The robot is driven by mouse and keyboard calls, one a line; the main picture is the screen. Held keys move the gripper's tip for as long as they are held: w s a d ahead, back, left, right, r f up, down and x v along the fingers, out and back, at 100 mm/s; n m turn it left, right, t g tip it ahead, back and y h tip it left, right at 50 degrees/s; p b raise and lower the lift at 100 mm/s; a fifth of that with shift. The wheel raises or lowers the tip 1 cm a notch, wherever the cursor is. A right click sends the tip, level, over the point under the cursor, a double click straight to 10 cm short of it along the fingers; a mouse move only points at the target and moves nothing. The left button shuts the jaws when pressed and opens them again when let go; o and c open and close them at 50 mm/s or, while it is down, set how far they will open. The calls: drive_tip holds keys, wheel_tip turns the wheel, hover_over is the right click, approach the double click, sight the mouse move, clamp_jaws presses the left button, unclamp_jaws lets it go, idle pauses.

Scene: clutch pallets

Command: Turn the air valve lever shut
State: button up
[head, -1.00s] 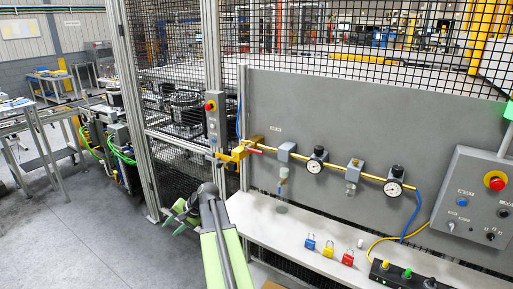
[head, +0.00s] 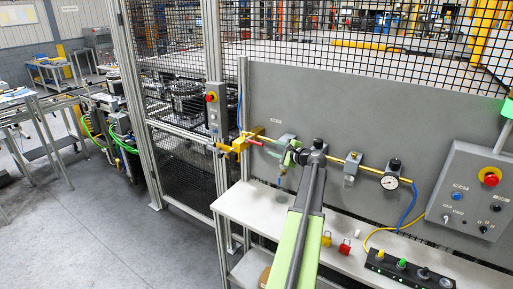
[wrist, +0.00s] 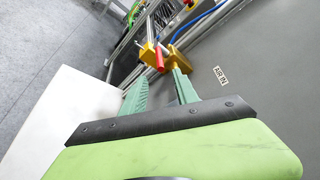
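The air valve has a red lever (head: 256,142) and a yellow body (head: 239,144) at the left end of the yellow pipe on the grey panel. In the wrist view the red lever (wrist: 159,57) shows ahead, beyond the fingertips, beside the yellow valve parts (wrist: 147,53). My gripper (wrist: 157,86) has its two green fingers spread, with nothing between them. The lever appears apart from both fingers.
The grey panel (head: 340,110) carries a gauge (head: 389,182) and a control box (head: 475,195) at right. Below is a white shelf (head: 240,203) with a yellow padlock (head: 326,239), a red padlock (head: 344,247) and a black switch strip (head: 405,270). The fence post (head: 213,80) stands left.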

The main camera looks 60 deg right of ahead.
sight(261, 144)
drive_tip(key=b+x, duration=0.2)
drive_tip(key=x, duration=1)
drive_tip(key=shift+w+d+f, duration=0.1)
drive_tip(key=shift+w, duration=0.15)
drive_tip(key=shift+c, duration=0.2)
clamp_jaws()
idle(0.5)
